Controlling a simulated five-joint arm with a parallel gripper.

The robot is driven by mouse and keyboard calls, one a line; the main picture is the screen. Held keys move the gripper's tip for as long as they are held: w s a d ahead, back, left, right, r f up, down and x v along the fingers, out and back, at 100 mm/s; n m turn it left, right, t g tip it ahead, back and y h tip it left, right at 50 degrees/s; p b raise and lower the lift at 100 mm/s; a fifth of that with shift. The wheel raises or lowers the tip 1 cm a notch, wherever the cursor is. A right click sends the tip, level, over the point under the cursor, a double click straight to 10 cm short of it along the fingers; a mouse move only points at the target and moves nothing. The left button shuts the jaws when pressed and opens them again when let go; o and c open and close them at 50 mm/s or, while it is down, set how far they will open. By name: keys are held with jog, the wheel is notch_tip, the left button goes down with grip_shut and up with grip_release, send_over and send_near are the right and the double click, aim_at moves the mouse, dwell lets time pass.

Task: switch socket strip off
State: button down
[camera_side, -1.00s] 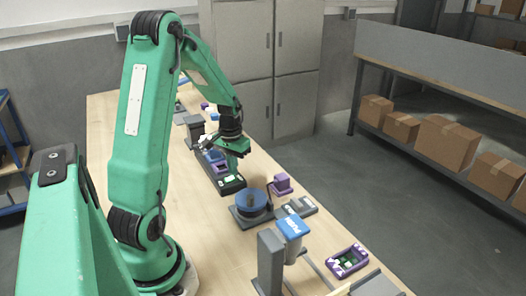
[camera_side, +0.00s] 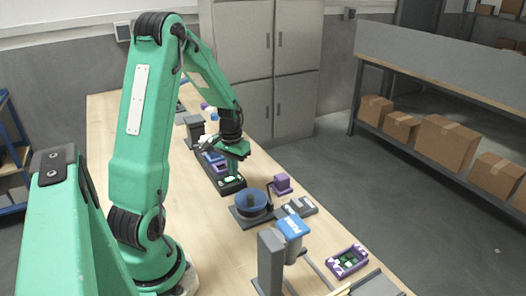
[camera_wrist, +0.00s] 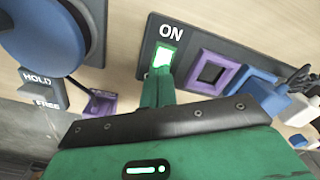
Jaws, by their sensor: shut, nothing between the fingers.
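The dark socket strip (camera_wrist: 190,62) lies on the wooden bench. It carries a white "ON" label and a rocker switch (camera_wrist: 165,54) lit green, at the strip's end in the wrist view. Beside the switch are a purple-framed socket (camera_wrist: 232,65) and a blue plug block (camera_wrist: 258,91). In the side view the strip (camera_side: 236,186) lies under my gripper (camera_side: 234,171). My gripper (camera_wrist: 158,76) is shut and empty, its green fingertips at the lower edge of the lit switch. I cannot tell whether they touch it.
A blue round knob on a grey base (camera_side: 252,203) stands close to the strip, with a purple block (camera_side: 281,183) beside it. A grey block marked "HOLD" and "FREE" (camera_wrist: 42,92) is at left in the wrist view. Grey posts stand at the bench's front. Bare wood lies left of the strip.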

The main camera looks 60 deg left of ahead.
jog(key=shift+f, duration=0.3)
dwell(0.4)
jog(key=shift+r, duration=3.55)
jog(key=shift+d, duration=0.1)
jog(key=d+r+m+t+y, duration=0.1)
jog(key=d+r+m, duration=0.1)
jog(key=d+r, duration=0.4)
jog(key=d+r+m+t, duration=0.15)
jog(key=d+r, duration=0.25)
jog(key=d, duration=0.5)
jog(key=s+d+r+m+t+h, duration=0.1)
jog(key=s+d+r+m+t, duration=0.1)
jog(key=s+d, duration=0.5)
jog(key=d+r+t, duration=0.1)
jog(key=d, duration=0.2)
jog(key=shift+s+d+r, duration=0.15)
jog(key=shift+s+r, duration=0.1)
jog(key=shift+s, duration=0.1)
